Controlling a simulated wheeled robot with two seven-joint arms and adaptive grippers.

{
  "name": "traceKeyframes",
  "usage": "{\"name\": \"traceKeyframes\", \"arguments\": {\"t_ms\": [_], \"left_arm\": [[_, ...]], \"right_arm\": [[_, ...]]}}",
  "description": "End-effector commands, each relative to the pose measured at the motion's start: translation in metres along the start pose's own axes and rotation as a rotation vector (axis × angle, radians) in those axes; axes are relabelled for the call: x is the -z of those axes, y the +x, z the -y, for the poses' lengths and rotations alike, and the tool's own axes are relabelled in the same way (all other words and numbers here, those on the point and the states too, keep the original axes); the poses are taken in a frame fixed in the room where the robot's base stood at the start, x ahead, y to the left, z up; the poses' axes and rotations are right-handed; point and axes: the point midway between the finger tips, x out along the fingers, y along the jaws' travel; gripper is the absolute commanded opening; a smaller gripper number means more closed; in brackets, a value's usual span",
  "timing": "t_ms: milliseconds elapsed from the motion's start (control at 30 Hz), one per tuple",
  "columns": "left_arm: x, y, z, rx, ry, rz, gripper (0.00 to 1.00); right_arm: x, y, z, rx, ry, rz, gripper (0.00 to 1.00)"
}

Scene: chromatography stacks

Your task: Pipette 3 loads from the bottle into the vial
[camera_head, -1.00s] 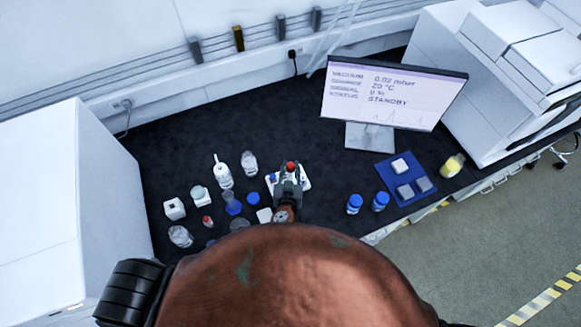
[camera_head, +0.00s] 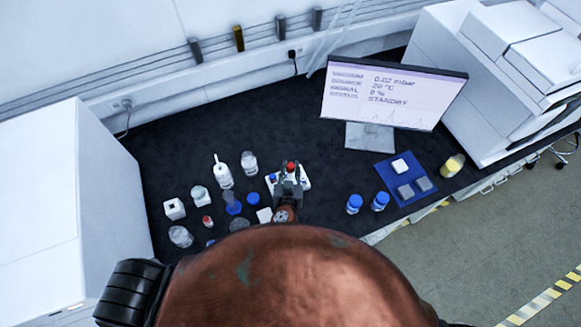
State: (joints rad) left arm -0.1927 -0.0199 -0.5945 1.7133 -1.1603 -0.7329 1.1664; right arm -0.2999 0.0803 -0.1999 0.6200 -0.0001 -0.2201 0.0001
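My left gripper (camera_head: 289,178) shows small beyond my copper-coloured arm. Its dark fingers are at a small red-topped piece (camera_head: 291,166), perhaps the pipette's bulb; whether they are closed on it I cannot tell. Both are over a white block (camera_head: 304,183) with a blue-topped item at its left. Two blue-capped bottles (camera_head: 354,204) (camera_head: 380,201) stand right of the gripper. A clear glass container (camera_head: 249,162) stands to its left. Which vessels are the task's bottle and vial I cannot tell. My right gripper is not in view.
A white wash bottle (camera_head: 222,172), a blue-based cylinder (camera_head: 233,202), a clear jar (camera_head: 180,236) and small containers crowd the left. A blue mat (camera_head: 391,167) holds small blocks; a yellow-filled bottle (camera_head: 453,166) is beyond. A monitor (camera_head: 392,97) stands behind. The dark bench back is clear.

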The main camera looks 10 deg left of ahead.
Motion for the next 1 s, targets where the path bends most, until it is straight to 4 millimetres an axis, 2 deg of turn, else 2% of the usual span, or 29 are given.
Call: {"name": "traceKeyframes", "arguments": {"t_ms": [533, 1000], "left_arm": [[0.002, -0.001, 0.0, 0.0, 0.0, 0.0, 0.18], [0.034, -0.012, 0.0, 0.0, -0.002, 0.0, 0.18]], "right_arm": [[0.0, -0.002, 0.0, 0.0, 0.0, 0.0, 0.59], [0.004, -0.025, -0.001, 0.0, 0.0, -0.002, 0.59]]}}
